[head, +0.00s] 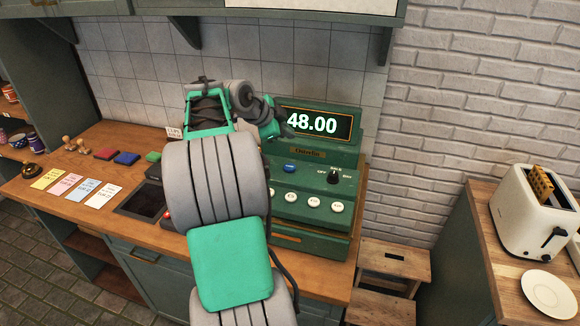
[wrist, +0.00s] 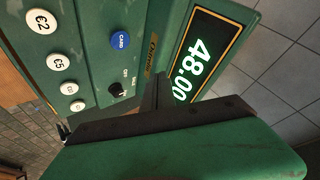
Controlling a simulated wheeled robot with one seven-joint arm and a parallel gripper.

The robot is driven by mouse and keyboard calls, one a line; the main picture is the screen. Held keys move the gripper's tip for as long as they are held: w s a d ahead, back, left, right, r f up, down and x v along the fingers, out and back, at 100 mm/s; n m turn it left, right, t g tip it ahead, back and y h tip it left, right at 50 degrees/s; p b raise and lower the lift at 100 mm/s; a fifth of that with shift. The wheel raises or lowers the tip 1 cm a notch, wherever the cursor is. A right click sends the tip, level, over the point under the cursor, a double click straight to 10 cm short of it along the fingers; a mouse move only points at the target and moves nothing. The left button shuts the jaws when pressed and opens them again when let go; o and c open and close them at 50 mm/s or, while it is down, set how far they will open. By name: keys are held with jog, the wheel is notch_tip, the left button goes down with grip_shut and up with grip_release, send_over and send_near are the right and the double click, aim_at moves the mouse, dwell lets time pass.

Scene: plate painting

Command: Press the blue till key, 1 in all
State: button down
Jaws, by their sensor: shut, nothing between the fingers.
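The green till (head: 318,153) stands on the wooden counter, its display reading 48.00. Its blue key (head: 289,168) sits on the sloped panel, left of a black knob. In the wrist view the blue key (wrist: 120,40) reads CARD and is in plain sight, with nothing over it. My gripper (wrist: 158,82) is shut and empty. Its dark fingers show in front of the till, between the knob and the display in the picture, apart from the blue key. In the head view my arm hides the till's left side, and the fingertips are hard to make out.
White coin keys (head: 313,201) line the panel below the blue key, and the black knob (head: 333,177) is at its right. Coloured cards (head: 77,186), ink pads (head: 126,158) and a bell (head: 31,170) lie on the counter's left. A toaster (head: 533,210) stands far right.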

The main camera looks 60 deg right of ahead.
jog(key=b, duration=0.5)
send_over(287, 168)
notch_tip(287, 168, down, 8)
jog(key=shift+f, duration=0.1)
jog(key=shift+f+b, duration=0.35)
jog(key=shift+b, duration=0.05)
dwell(1.5)
jog(key=shift+f+b, duration=0.4)
jog(key=shift+b, duration=0.2)
jog(key=shift+s+f+b, duration=0.1)
jog(key=shift+f+b, duration=0.45)
jog(key=shift+b, duration=0.05)
dwell(0.4)
jog(key=shift+r, duration=0.1)
jog(key=shift+r+p, duration=0.5)
jog(key=shift+r, duration=0.35)
